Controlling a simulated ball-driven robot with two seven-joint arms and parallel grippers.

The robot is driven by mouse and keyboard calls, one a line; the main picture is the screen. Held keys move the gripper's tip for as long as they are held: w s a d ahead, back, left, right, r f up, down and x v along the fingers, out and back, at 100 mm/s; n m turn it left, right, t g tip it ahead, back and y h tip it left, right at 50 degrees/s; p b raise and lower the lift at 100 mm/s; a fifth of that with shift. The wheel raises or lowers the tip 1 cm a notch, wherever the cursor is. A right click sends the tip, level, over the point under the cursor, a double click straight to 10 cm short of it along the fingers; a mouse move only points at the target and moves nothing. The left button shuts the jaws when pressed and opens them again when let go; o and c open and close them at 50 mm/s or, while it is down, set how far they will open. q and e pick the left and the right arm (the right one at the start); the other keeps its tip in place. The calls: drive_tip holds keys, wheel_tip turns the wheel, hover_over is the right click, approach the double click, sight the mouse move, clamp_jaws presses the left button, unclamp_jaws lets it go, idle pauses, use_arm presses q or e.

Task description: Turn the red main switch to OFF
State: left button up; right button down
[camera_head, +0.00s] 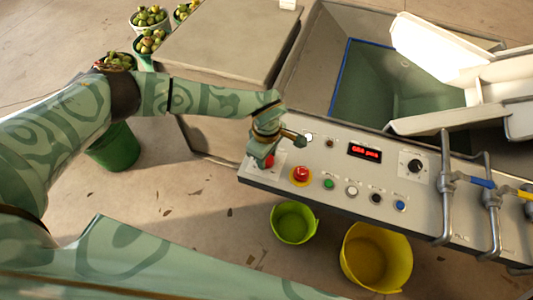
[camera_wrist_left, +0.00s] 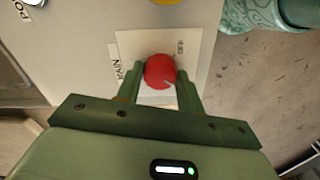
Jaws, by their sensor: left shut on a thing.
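The red main switch (camera_wrist_left: 159,72) is a round red knob on a pale square plate (camera_wrist_left: 190,48), with printed labels beside it in the left wrist view. My left gripper (camera_wrist_left: 160,88) has one finger on each side of the knob and is shut on it. In the head view the switch (camera_head: 270,160) shows only as a bit of red at the panel's left end. My left gripper (camera_head: 262,155) covers most of it there. The knob's exact pointing direction is hard to tell. My right gripper is not in view.
The control panel (camera_head: 330,206) carries a red mushroom button (camera_head: 301,175) on yellow close beside the gripper, several small buttons, a red display (camera_head: 364,152) and a black dial (camera_head: 414,166). Grey pipes (camera_head: 446,190) stand at its right. Green (camera_head: 293,222) and yellow (camera_head: 375,257) buckets stand below.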

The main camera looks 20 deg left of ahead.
use_arm(q)
drive_tip(key=n+p, duration=0.2)
drive_tip(key=n, duration=0.2)
drive_tip(key=shift+r+p, duration=0.2)
drive_tip(key=shift+p, duration=0.15)
drive_tip(key=n+p, duration=0.2)
drive_tip(key=n, duration=0.2)
drive_tip(key=shift+n+p, duration=0.3)
drive_tip(key=shift+n, duration=0.1)
drive_tip(key=n+p, duration=0.2)
drive_tip(key=n, duration=0.2)
drive_tip(key=shift+n, duration=0.3)
drive_tip(key=shift+f+n+p, duration=0.1)
drive_tip(key=shift+n+p, duration=0.7)
drive_tip(key=shift+n, duration=0.7)
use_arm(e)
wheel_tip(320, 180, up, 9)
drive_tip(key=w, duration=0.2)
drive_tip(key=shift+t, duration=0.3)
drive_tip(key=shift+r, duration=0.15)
use_arm(q)
drive_tip(key=o, duration=1)
drive_tip(key=shift+f, duration=0.1)
wheel_tip(320, 180, up, 16)
drive_tip(key=p, duration=0.4)
drive_tip(key=shift+r, duration=0.2)
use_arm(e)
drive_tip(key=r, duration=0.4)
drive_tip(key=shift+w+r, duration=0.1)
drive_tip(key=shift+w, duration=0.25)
